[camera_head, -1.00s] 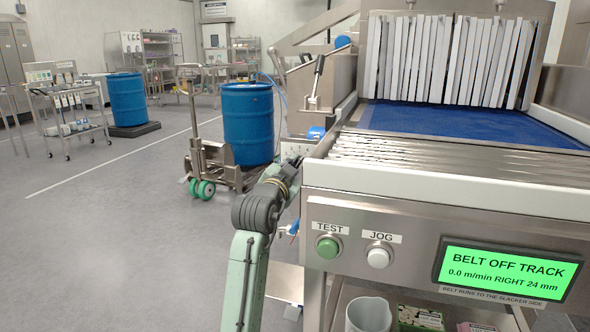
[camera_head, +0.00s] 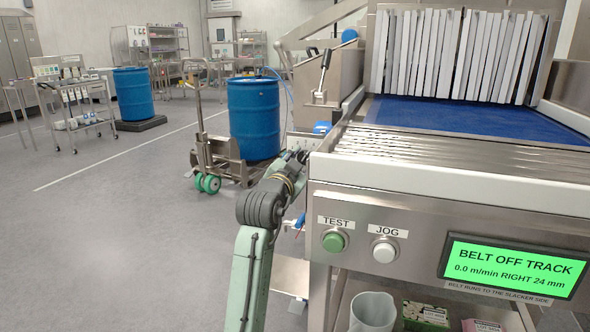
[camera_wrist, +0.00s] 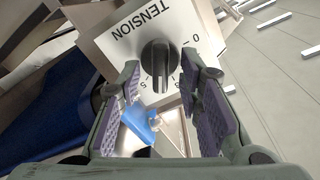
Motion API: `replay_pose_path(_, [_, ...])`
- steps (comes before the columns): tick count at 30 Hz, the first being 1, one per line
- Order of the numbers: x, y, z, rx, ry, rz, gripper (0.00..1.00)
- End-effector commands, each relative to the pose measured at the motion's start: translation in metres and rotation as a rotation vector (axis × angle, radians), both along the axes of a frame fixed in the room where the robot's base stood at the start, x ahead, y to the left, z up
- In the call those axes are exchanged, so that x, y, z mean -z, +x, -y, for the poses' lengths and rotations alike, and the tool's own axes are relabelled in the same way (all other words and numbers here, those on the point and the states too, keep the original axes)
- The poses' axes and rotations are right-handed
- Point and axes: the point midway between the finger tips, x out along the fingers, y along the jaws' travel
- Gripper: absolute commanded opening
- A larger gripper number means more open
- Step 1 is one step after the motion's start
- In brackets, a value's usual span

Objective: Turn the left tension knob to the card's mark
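The black tension knob (camera_wrist: 157,66) sits on a pale plate (camera_wrist: 125,42) marked TENSION, with dial figures including 0 and 5 printed around it. In the wrist view my gripper (camera_wrist: 160,78) is open, with its purple-padded fingers on either side of the knob. I cannot tell whether either pad touches it. In the head view my gripper (camera_head: 297,156) is at the left side of the conveyor, and the knob cannot be made out there. I cannot identify the card with its mark in either view.
A blue part (camera_wrist: 139,122) lies below the knob. The conveyor (camera_head: 440,180) has TEST (camera_head: 335,242) and JOG (camera_head: 384,251) buttons and a green screen (camera_head: 512,268) reading BELT OFF TRACK, RIGHT 24 mm. A blue drum (camera_head: 254,118) stands behind my arm.

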Motion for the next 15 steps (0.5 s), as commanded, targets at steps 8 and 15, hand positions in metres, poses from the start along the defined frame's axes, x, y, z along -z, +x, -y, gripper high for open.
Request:
replay_pose_path(8, [0.000, -0.051, -0.018, -0.002, -0.002, 0.002, 0.33])
replay_pose_path(15, [0.000, -0.093, -0.031, -0.001, -0.001, 0.003, 0.33])
